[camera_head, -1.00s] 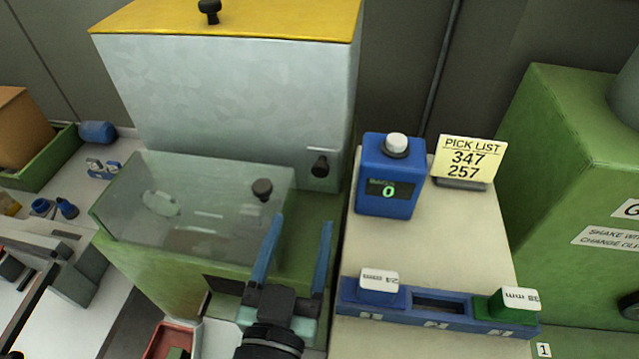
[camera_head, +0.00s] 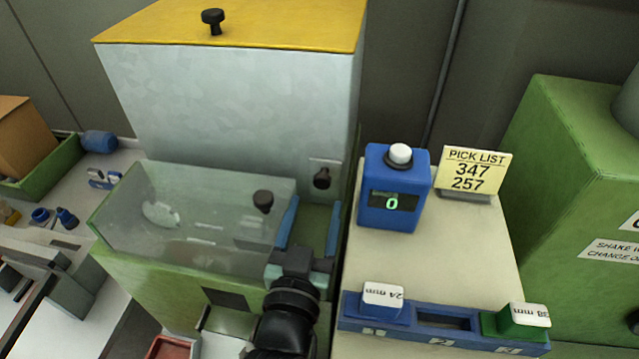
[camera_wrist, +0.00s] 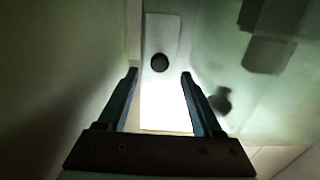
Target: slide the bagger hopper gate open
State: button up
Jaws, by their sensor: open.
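The bagger hopper (camera_head: 235,100) is a tall pale grey box with a yellow lid. Its gate is a small light plate (camera_head: 323,163) low on the right of the front, with a black knob (camera_head: 321,179). My gripper (camera_head: 313,206) is open and empty, just below the knob in the head view. In the wrist view the round black knob (camera_wrist: 159,63) appears between my two fingertips (camera_wrist: 159,74), on a pale plate (camera_wrist: 163,32). I cannot tell whether the fingers touch it.
A clear cover (camera_head: 190,210) with a black knob (camera_head: 263,201) stands close to the left of my gripper. On the right are a blue counter (camera_head: 394,190) reading 0, a pick list card (camera_head: 475,170) and a blue rack (camera_head: 440,335). A green machine (camera_head: 585,200) stands farther right.

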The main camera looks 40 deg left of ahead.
aim_at(321, 186)
jog(key=shift+p+x, duration=0.5)
jog(key=shift+x, duration=1.8)
grip_shut()
